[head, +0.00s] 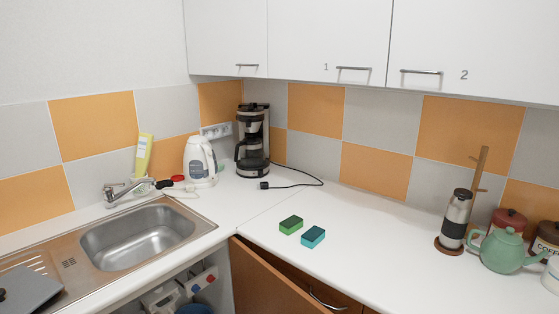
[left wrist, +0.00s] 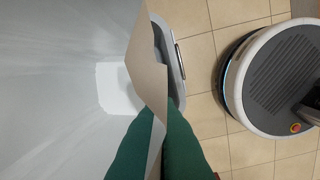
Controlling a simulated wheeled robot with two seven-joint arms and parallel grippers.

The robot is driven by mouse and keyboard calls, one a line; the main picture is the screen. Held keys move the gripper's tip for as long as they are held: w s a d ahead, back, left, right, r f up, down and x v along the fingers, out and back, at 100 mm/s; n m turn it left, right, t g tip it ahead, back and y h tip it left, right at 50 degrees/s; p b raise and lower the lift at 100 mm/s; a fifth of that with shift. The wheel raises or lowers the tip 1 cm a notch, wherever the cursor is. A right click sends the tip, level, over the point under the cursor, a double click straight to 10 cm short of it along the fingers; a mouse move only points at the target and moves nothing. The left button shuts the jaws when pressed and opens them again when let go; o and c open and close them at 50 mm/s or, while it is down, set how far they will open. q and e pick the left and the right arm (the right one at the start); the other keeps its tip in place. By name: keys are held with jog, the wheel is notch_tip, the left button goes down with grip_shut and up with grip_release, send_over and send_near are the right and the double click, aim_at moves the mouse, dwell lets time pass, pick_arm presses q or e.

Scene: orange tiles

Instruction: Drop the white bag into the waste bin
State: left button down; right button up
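In the left wrist view, a large pale grey-white sheet-like surface fills the left side, with a white square patch and a tan folded edge; I take it to be the white bag (left wrist: 60,70). The two green fingers of my left gripper (left wrist: 158,125) are at the bottom middle, with the bag's tan edge pinched between them. Just behind the bag is part of a grey container with a rounded rim and a metal handle, seemingly the waste bin (left wrist: 178,75); the bag hides most of it. My right gripper is in neither view.
In the head view, an orange-brown cabinet door (head: 268,280) stands open below the white counter. Two sponges (head: 302,232) lie near the counter edge. A sink (head: 135,237) is at left, a teapot (head: 503,250) at right. Tiled floor (left wrist: 205,70) shows beside the bin.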

pick_arm(q)
jog(key=c, duration=2.1)
grip_release()
jog(key=shift+f, duration=0.25)
jog(key=o, duration=0.5)
notch_tip(320, 180, up, 12)
jog(key=p, duration=0.1)
jog(key=shift+s+d, duration=0.2)
jog(key=shift+s, duration=0.05)
jog(key=s+f+n+t, duration=0.1)
jog(key=s+f+n, duration=0.25)
jog(key=f, duration=0.65)
jog(key=s+f+n+t, duration=0.15)
jog(key=s+f, duration=0.25)
jog(key=f, duration=0.6)
jog(key=s+f+n, duration=0.1)
jog(key=s+f, duration=0.3)
jog(key=s, duration=0.6)
jog(key=s+d+f+n+g, duration=0.1)
jog(key=s+f, duration=0.4)
jog(key=s, duration=0.6)
jog(key=s+d+f+n+g, duration=0.1)
jog(key=s+f, duration=0.3)
jog(key=s, duration=0.6)
jog(key=shift+s+d+f+n, duration=0.15)
jog(key=shift+d+n, duration=0.05)
jog(key=shift+n, duration=0.1)
